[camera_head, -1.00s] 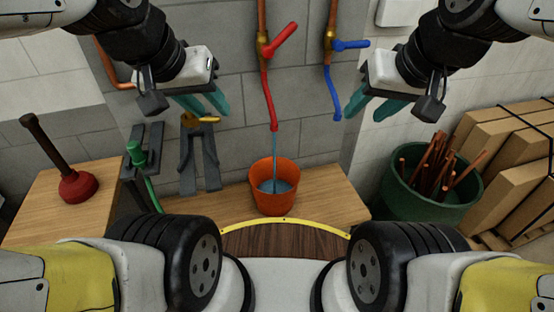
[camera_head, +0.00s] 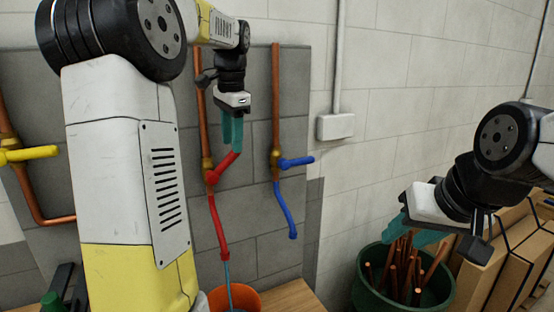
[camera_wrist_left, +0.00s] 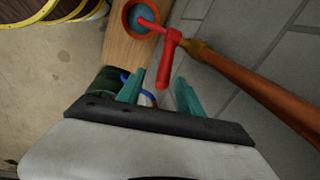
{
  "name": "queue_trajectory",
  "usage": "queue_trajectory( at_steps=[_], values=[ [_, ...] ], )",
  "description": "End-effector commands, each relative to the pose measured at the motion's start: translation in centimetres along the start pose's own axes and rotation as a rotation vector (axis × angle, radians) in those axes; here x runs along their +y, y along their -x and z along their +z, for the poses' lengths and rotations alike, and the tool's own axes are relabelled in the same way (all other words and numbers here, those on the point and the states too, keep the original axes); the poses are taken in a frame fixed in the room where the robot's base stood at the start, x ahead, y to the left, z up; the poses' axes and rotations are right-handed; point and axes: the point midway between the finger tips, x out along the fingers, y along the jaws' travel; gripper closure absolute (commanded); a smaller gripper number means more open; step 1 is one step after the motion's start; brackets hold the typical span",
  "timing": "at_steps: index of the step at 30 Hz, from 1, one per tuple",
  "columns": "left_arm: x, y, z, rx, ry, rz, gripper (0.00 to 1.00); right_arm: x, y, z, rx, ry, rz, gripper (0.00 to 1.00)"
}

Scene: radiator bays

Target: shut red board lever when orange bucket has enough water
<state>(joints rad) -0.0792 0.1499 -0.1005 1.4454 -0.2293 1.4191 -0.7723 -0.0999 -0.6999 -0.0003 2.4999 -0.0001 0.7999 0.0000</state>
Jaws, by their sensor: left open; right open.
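The red lever (camera_head: 222,168) sits on the copper pipe's brass valve and slants up to the right, away from the pipe. My left gripper (camera_head: 232,146) is open, fingers down, at the lever's upper end. In the left wrist view, the red lever (camera_wrist_left: 166,66) reaches between the two teal fingers; I cannot tell whether they touch it. Water (camera_head: 227,272) runs from the red spout into the orange bucket (camera_head: 244,296), cut off by the lower edge. The left wrist view shows bluish water (camera_wrist_left: 143,17) inside the bucket. My right gripper (camera_head: 412,232) is open and empty at the right.
A blue lever (camera_head: 296,161) on a second pipe is close to the right. A yellow lever (camera_head: 30,154) is at far left. A green tub (camera_head: 365,288) of copper pipes stands below my right gripper, beside cardboard boxes (camera_head: 505,262). My left arm hides part of the board.

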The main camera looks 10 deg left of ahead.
Motion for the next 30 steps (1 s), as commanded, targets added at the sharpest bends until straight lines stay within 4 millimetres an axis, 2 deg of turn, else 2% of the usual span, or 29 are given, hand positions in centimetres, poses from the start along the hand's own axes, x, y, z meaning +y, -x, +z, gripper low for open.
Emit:
queue_trajectory(
  at_steps=[3,7,15,21,30],
  values=[
    [-0.9,-0.3,-0.3,-0.024,-0.026,0.002,0.57,0.0,0.0,0.0,0.0,0.0,0.0,0.57],
    [-1.1,-1.3,-0.3,-0.031,-0.033,0.004,0.57,0.0,0.0,0.0,0.0,0.0,0.0,0.57],
    [-1.0,-5.5,-0.2,-0.028,-0.032,0.004,0.57,0.0,0.0,0.0,0.0,0.0,0.0,0.57],
    [-1.0,-7.6,-0.2,-0.027,-0.031,0.003,0.57,0.0,0.0,0.0,0.0,0.0,0.0,0.57],
    [-1.0,-8.0,-0.2,-0.026,-0.031,0.002,0.57,0.0,0.0,0.0,0.0,0.0,0.0,0.57]
  ],
)
